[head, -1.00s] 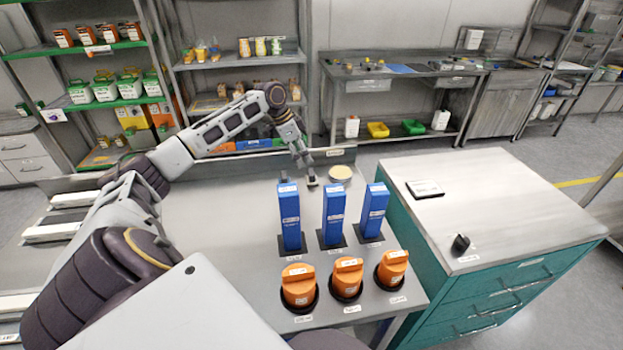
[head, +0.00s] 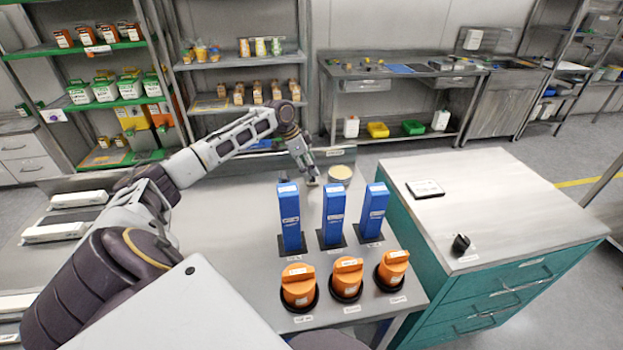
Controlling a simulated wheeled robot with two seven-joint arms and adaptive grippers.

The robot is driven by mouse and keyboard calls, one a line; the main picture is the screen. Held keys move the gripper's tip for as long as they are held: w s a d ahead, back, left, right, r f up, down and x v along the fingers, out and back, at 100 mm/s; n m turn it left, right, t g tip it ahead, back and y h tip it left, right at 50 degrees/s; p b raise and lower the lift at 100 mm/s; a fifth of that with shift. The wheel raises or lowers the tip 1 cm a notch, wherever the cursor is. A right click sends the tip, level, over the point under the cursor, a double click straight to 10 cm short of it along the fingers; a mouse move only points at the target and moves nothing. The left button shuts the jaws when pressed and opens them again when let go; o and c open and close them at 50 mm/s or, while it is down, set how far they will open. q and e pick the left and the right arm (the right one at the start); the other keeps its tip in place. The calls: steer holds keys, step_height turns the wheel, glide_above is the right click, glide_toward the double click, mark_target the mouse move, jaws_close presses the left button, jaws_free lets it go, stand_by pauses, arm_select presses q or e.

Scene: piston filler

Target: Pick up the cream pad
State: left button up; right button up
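A round cream disc, which looks like the cream pad (head: 340,172), lies at the far edge of the steel table, behind the blue upright units. My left gripper (head: 312,180) points down just left of the cream disc, close to the table top. The gap between it and the disc is small, and I cannot tell if they touch. The fingers are too small to show whether they are open or shut. My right gripper is not in view.
Blue upright units (head: 333,215) stand on dark bases right of the arm, with orange knobs (head: 347,275) in front. A teal drawer cabinet (head: 500,310) stands to the right. White flat pieces (head: 55,232) lie at the left. The table's middle left is clear.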

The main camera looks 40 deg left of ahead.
mark_target(310, 172)
arm_select(q)
steer(key=f, duration=0.1)
steer(key=w+f, duration=0.1)
steer(key=f, duration=0.1)
steer(key=shift+f, duration=0.3)
steer(key=shift+w+d+f, duration=0.15)
steer(key=shift+w+f, duration=0.05)
steer(key=shift+f, duration=0.3)
steer(key=shift+c, duration=0.2)
steer(key=c, duration=0.9)
steer(key=shift+c, duration=0.9)
steer(key=shift+r, duration=0.8)
step_height(310, 172, up, 7)
steer(key=shift+f, duration=0.1)
steer(key=shift+r, duration=0.75)
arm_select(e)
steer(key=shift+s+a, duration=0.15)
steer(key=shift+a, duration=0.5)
